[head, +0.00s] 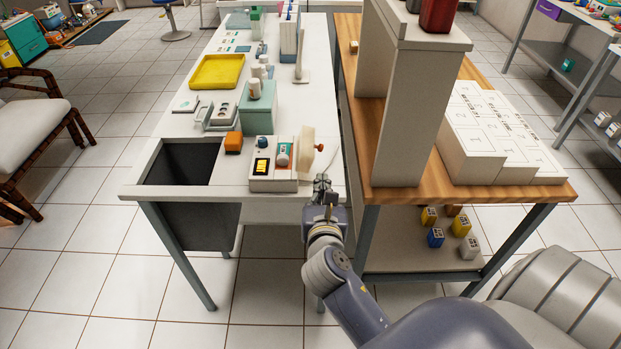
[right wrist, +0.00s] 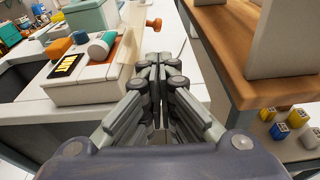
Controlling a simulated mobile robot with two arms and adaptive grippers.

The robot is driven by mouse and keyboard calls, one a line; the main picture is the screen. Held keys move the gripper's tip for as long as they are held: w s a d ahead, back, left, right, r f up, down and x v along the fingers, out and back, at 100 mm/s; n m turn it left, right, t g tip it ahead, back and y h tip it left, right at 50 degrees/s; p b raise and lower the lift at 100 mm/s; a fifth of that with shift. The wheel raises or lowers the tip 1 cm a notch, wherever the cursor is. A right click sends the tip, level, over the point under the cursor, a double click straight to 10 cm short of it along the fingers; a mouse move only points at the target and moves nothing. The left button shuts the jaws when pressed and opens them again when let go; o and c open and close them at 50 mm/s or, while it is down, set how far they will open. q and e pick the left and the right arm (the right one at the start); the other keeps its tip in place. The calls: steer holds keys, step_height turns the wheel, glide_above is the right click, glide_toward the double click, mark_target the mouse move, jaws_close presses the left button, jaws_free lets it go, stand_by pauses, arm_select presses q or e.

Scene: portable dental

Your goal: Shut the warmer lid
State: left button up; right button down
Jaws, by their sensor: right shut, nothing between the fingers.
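The warmer (head: 272,184) is a small white box with a yellow-and-black display and a teal cylinder on top, at the near right of the white table. Its cream lid (head: 306,150) stands open, about upright, along the box's right side, with an orange knob (head: 320,147) sticking out to the right. In the right wrist view the warmer (right wrist: 75,95) is at the left and the knob (right wrist: 153,23) is above the fingertips. My right gripper (head: 322,184) is shut and empty, just right of the warmer and on the near side of the knob. My left gripper is out of view.
The white table (head: 160,120) holds a yellow tray (head: 217,71), a teal box (head: 257,118) and an orange block (head: 233,142). A wooden-topped table (head: 400,170) with a tall white shelf stands close on the right. A dark bin (head: 185,163) is sunk in the table's left corner.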

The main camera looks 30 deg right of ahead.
mark_target(310, 150)
steer(key=x, duration=0.8)
steer(key=shift+w+d+f, duration=0.1)
steer(key=shift+w+d, duration=0.05)
steer(key=shift+w+d+f, duration=0.1)
steer(key=shift+w+d, duration=0.1)
steer(key=shift+w, duration=0.1)
